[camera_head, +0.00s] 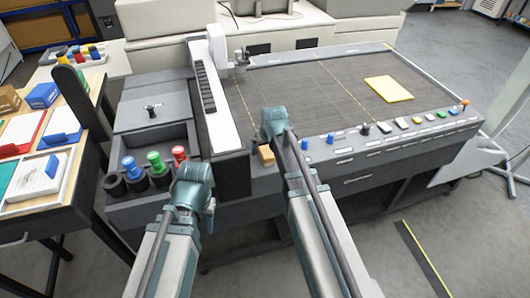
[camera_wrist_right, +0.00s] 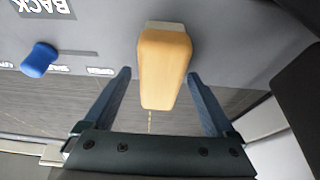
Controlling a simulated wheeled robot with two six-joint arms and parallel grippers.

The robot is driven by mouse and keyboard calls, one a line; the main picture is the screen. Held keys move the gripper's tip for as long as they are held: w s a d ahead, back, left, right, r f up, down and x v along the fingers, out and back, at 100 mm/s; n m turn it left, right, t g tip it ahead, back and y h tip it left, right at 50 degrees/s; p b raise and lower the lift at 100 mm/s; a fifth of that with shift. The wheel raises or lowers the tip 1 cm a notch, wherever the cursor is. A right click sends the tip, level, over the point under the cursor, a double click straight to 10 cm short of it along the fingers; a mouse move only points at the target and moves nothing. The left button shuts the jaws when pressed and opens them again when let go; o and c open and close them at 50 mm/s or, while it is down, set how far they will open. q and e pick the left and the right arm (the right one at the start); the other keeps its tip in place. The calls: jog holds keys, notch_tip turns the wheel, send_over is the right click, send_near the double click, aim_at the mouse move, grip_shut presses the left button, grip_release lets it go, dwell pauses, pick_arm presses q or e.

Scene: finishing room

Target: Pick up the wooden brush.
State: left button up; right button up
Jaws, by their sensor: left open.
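The wooden brush (camera_wrist_right: 165,67) is a tan-orange block with a pale strip at one end. In the right wrist view it stands between the two fingers of my right gripper (camera_wrist_right: 159,78), with a gap on each side. In the head view the brush (camera_head: 266,155) is a small block on the grey front ledge of the machine, just below my right gripper (camera_head: 270,130). My right gripper is open and empty. My left gripper (camera_head: 190,190) is over the machine's front left corner, near the coloured bottles; its fingertips are hard to make out.
A blue knob (camera_wrist_right: 39,60) sits on the ledge beside the brush. Red, green and blue bottles (camera_head: 154,162) stand in a holder at left. A white gantry (camera_head: 213,90) crosses the dark bed. A yellow sheet (camera_head: 388,89) lies at the bed's right.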

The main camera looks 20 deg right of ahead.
aim_at(265, 147)
grip_shut()
jog(key=shift+r, duration=0.1)
dwell(0.3)
notch_tip(265, 147, up, 10)
jog(key=p, duration=1)
jog(key=shift+r+p, duration=0.2)
jog(key=shift+p, duration=0.1)
jog(key=shift+f, duration=0.1)
